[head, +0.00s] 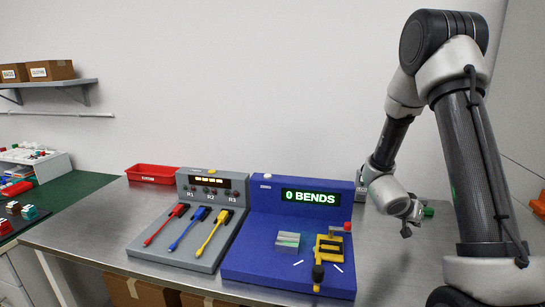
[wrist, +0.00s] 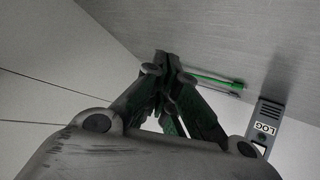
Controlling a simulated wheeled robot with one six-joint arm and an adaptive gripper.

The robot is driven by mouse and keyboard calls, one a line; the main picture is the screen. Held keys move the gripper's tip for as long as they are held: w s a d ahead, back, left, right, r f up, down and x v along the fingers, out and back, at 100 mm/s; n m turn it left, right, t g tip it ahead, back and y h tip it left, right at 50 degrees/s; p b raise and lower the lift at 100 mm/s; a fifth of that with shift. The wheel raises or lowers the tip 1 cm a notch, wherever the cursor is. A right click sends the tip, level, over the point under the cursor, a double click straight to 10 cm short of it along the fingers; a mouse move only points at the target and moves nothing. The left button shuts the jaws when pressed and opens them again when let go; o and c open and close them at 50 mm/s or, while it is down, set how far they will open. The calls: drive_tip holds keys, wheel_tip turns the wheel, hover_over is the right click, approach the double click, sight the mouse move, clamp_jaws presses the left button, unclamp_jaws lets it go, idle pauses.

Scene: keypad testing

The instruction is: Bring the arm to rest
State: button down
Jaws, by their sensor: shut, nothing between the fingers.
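My gripper (head: 408,222) hangs at the end of my arm, to the right of the blue test station (head: 245,262) in the head view. In the wrist view my gripper (wrist: 178,118) has its fingers together, with nothing held. The blue station's display reads "0 BENDS". It carries a yellow fixture (head: 329,249) with a black knob and a grey block (head: 288,240). My gripper is apart from the station.
A grey station (head: 190,250) with red, blue and yellow leads stands left on the metal table (head: 90,234). A red tray (head: 152,174) lies behind it. The wrist view shows a grey box marked "LOG" (wrist: 267,126) and a green rod (wrist: 215,79).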

drive_tip(key=a+y, duration=0.1)
drive_tip(key=w+a+t+y, duration=0.1)
drive_tip(key=a, duration=0.1)
drive_tip(key=w+a+n+y, duration=0.1)
drive_tip(key=a, duration=0.1)
drive_tip(key=shift+w+a+r+t+y, duration=0.1)
drive_tip(key=shift+w+r+t+y, duration=0.1)
drive_tip(key=shift+t+y, duration=0.2)
drive_tip(key=s+a+r+n+y, duration=0.1)
drive_tip(key=a+r+y, duration=0.15)
drive_tip(key=a, duration=0.25)
drive_tip(key=s+a+r+n+y, duration=0.1)
drive_tip(key=s+a+n+y, duration=0.15)
drive_tip(key=a, duration=0.25)
drive_tip(key=s+a+r+n+g+y, duration=0.2)
drive_tip(key=s+a+r+g+y, duration=0.15)
drive_tip(key=s+r, duration=0.4)
drive_tip(key=s+d+r+n+h, duration=0.1)
drive_tip(key=s+r, duration=0.4)
drive_tip(key=s, duration=0.3)
drive_tip(key=s+d+r+n+t+h, duration=0.1)
drive_tip(key=s+r+n, duration=0.1)
drive_tip(key=s+r, duration=0.4)
drive_tip(key=s, duration=0.3)
drive_tip(key=shift+s+r, duration=0.2)
drive_tip(key=shift+s, duration=0.05)
drive_tip(key=shift+d+h, duration=0.15)
drive_tip(key=shift+h, duration=0.1)
